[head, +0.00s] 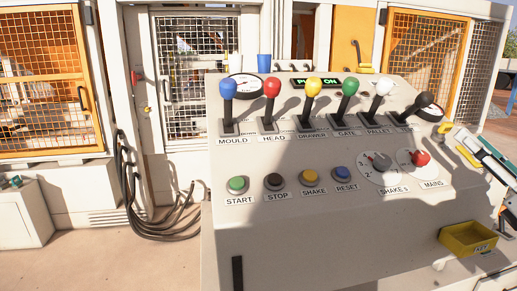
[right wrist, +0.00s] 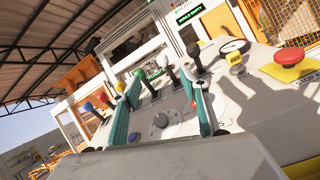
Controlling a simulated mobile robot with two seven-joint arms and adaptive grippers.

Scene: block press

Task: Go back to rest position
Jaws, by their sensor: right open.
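My right gripper (head: 464,143) is at the right edge of the control panel (head: 330,215) in the head view, right of the red MAINS knob (head: 420,158). In the right wrist view its two teal fingers are apart with nothing held between them (right wrist: 162,92). The grey SHAKES selector (head: 379,161) shows between the fingers in that view (right wrist: 160,120). My left gripper is not in view.
Several levers stand along the panel, from the blue MOULD lever (head: 228,88) to a black one (head: 424,101). A red mushroom button (right wrist: 296,53) sits by the gripper. A yellow tray (head: 468,239) is at lower right. Orange-framed mesh guards (head: 40,75) stand behind.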

